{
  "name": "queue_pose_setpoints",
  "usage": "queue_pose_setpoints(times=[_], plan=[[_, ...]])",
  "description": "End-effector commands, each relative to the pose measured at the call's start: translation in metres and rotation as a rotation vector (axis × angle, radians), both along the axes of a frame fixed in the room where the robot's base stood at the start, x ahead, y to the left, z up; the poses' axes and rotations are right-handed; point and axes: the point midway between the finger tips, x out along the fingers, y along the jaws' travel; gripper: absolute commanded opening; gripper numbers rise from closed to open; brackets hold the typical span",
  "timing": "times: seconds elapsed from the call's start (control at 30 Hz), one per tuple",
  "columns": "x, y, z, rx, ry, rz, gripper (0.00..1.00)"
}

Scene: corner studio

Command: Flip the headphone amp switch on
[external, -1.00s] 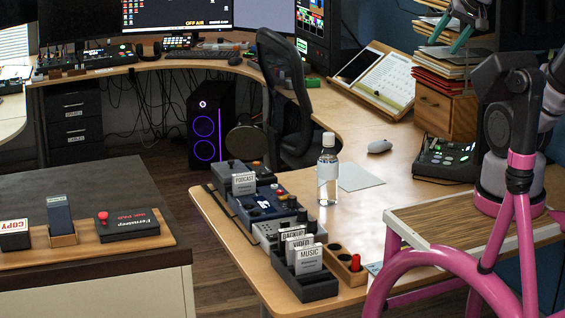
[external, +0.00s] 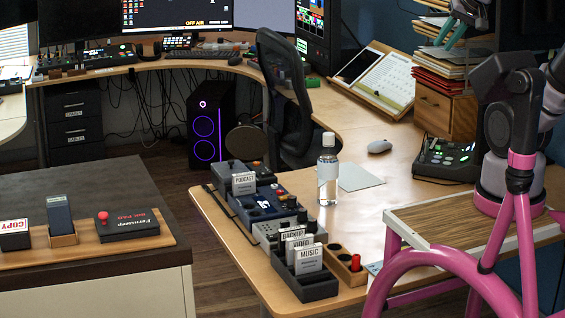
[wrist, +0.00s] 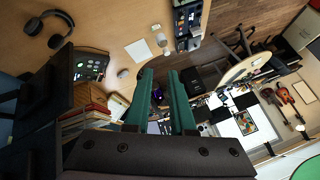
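A dark device with green lights and knobs (external: 443,160) sits on the right part of the wooden desk; the wrist view also shows it (wrist: 90,67), near black headphones (wrist: 50,28). A blue box with knobs (external: 262,206) and a grey box (external: 272,232) stand in a row at the desk's front left. I cannot tell which device is the headphone amp, and no switch is clear at this size. My gripper (external: 444,46) is high over the right side of the desk, apart from all devices. Its teal fingers (wrist: 160,73) are spread and empty in the wrist view.
A clear bottle (external: 328,170) stands beside the row of boxes. A card rack (external: 305,285) is at the desk's front edge. Stacked papers (external: 440,80) rise on a wooden box near my gripper. The desk around the mouse (external: 379,146) is mostly clear.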

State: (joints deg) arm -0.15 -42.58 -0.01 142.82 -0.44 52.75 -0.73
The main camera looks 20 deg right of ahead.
Motion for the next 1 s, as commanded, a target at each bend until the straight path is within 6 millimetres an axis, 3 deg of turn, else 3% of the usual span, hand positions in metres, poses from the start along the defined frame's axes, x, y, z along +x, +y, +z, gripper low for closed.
queue_pose_setpoints(times=[0.17, 0.37, 0.57, 0.77, 1.0], plan=[[0.021, 0.008, -0.001, -0.106, 0.024, 0.147, 0.0], [0.068, 0.032, -0.009, -0.332, 0.061, 0.505, 0.0], [0.117, 0.067, -0.03, -0.543, 0.088, 0.909, 0.0], [0.161, 0.112, -0.064, -0.718, 0.095, 1.334, 0.0], [0.201, 0.176, -0.123, -0.878, 0.072, 1.862, 0.0]])
